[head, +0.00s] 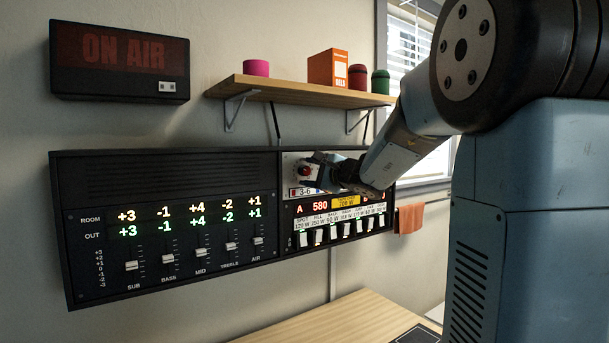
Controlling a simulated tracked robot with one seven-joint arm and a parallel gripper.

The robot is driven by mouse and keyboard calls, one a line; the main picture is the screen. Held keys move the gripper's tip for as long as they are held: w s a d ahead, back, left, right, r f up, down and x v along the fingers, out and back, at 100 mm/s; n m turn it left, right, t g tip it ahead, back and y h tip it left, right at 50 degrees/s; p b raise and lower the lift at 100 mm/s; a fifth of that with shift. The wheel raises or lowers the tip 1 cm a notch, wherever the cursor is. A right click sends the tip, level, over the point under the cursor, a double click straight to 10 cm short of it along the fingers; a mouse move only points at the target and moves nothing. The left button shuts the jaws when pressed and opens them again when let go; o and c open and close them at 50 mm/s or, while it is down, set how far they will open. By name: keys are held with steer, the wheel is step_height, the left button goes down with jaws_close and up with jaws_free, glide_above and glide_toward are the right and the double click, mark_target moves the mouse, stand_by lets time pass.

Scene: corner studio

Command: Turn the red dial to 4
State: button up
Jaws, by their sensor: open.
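I cannot tell whether the fingers touch the dial.
The console (165,270) has several sliders on the left and several white switches under a lit "A 580" display (318,206). Above it is a shelf (290,93) with canisters and an orange box (328,68). A wooden table (330,322) lies below, its visible left part clear.

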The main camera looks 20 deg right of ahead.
steer(key=v, duration=1.3)
steer(key=shift+s, duration=0.35)
steer(key=shift+d+f, duration=0.1)
steer(key=s+a+f+n+g, duration=0.8)
steer(key=s+a+f+n, duration=0.2)
steer(key=s+a, duration=0.25)
steer(key=s+d+f+n+g+h, duration=0.1)
steer(key=s+d+f+n+h, duration=0.1)
steer(key=s, duration=0.4)
steer(key=s+d+f+n+g+h, duration=0.1)
steer(key=s+d+f+n+h, duration=0.1)
steer(key=s+f+n+h, duration=0.2)
steer(key=shift+s+d+f+n+g+h, duration=0.3)
steer(key=shift+s+d+f+n+h, duration=0.1)
steer(key=shift+s+f+n, duration=0.5)
steer(key=shift+c, duration=0.4)
